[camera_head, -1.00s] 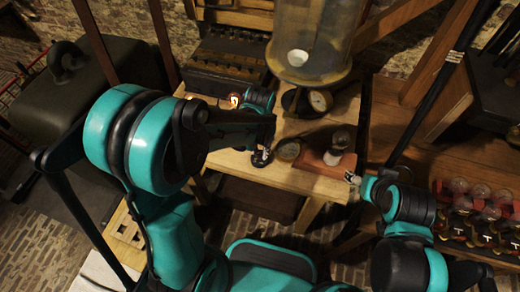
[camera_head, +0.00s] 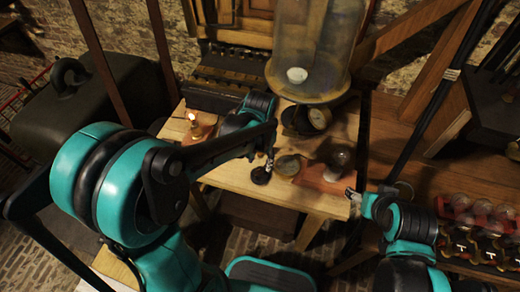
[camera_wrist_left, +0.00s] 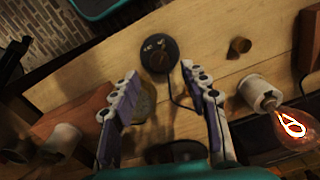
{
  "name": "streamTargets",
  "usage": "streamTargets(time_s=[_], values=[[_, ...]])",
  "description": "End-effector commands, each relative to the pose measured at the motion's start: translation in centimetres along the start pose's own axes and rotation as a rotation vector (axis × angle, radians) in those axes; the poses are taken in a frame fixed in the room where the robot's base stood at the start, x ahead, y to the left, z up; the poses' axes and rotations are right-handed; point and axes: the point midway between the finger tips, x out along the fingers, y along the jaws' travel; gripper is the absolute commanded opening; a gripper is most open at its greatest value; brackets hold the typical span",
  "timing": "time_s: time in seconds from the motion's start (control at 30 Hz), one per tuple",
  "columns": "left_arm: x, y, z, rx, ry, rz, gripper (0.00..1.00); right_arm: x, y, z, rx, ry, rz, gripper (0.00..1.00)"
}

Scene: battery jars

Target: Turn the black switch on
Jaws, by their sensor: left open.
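The black switch (camera_head: 261,175) is a round black disc with a small raised part, lying on the wooden table (camera_head: 230,178) near its front edge. In the left wrist view the switch (camera_wrist_left: 158,55) lies just beyond my fingertips, roughly centred between them, with a dark cord beside it. My left gripper (camera_wrist_left: 160,69) is open and empty, its two fingers spread on either side. In the head view the left gripper (camera_head: 270,158) is just above and beside the switch, partly hidden by its arm. My right gripper (camera_head: 354,194) is by the table's right corner; its jaws are too small to read.
A lit bulb (camera_head: 192,117) stands left of the switch. An unlit bulb (camera_head: 340,158) sits on a wooden block to the right. A large glass jar (camera_head: 315,50) and a round gauge (camera_head: 319,118) stand behind. A small brass piece (camera_wrist_left: 240,45) lies near the switch.

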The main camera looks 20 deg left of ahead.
Motion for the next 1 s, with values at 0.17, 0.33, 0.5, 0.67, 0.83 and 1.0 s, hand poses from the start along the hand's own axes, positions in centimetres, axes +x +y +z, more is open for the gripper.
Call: streamTargets(time_s=[0.17, 0.33, 0.5, 0.67, 0.83, 1.0], values=[[-4.0, 0.0, 0.1, 0.000, 0.000, 0.000, 0.46, 0.0, 0.0, 0.0, 0.000, 0.000, 0.000, 0.67], [-6.5, 0.0, 0.0, 0.000, 0.000, 0.000, 0.46, 0.0, 0.0, 0.0, 0.000, 0.000, 0.000, 0.67], [-7.6, 0.0, 0.0, 0.000, 0.000, 0.000, 0.46, 0.0, 0.0, 0.0, 0.000, 0.000, 0.000, 0.67], [-7.7, 0.0, 0.0, 0.000, 0.000, 0.000, 0.46, 0.0, 0.0, 0.0, 0.000, 0.000, 0.000, 0.67], [-7.7, 0.0, 0.0, 0.000, 0.000, 0.000, 0.46, 0.0, 0.0, 0.0, 0.000, 0.000, 0.000, 0.67], [-7.7, 0.0, 0.0, 0.000, 0.000, 0.000, 0.46, 0.0, 0.0, 0.0, 0.000, 0.000, 0.000, 0.67]])
